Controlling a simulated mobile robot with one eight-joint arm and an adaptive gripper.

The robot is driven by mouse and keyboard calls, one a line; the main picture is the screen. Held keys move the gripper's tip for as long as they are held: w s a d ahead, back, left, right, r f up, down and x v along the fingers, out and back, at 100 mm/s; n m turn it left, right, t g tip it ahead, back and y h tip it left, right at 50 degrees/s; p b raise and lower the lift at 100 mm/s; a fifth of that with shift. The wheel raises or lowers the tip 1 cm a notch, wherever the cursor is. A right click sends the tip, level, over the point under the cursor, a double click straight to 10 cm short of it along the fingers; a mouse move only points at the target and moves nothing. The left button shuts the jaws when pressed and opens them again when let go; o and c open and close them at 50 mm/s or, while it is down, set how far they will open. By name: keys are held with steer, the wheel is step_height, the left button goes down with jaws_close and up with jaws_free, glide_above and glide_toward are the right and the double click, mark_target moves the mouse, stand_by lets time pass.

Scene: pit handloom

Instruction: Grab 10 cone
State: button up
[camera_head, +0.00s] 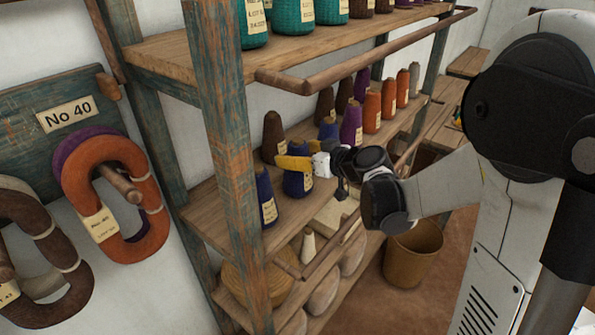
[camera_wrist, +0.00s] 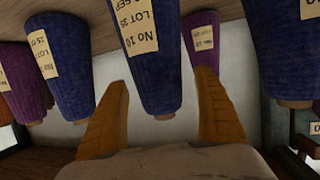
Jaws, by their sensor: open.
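In the wrist view, which is upside down, a dark blue cone with a cream label reading "No 10, LOT 35" (camera_wrist: 147,62) hangs in the middle. My gripper (camera_wrist: 163,82) is open, its two yellow fingers on either side of the narrow end of this cone. Gaps show between the cone and both fingers. In the head view, my gripper (camera_head: 289,156) is over the middle shelf, at the upper part of a blue cone (camera_head: 296,184) whose top the fingers partly hide. The cone stands upright on the shelf.
Another dark blue cone (camera_head: 265,199) stands in front, a brown cone (camera_head: 273,136) behind. Blue (camera_head: 328,131), purple (camera_head: 351,123) and orange cones continue along the middle shelf (camera_head: 207,215). A wooden rail (camera_head: 325,68) fronts the upper shelf; a painted post (camera_head: 232,150) stands at left.

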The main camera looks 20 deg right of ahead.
steer(key=c, duration=1.5)
steer(key=shift+c, duration=0.2)
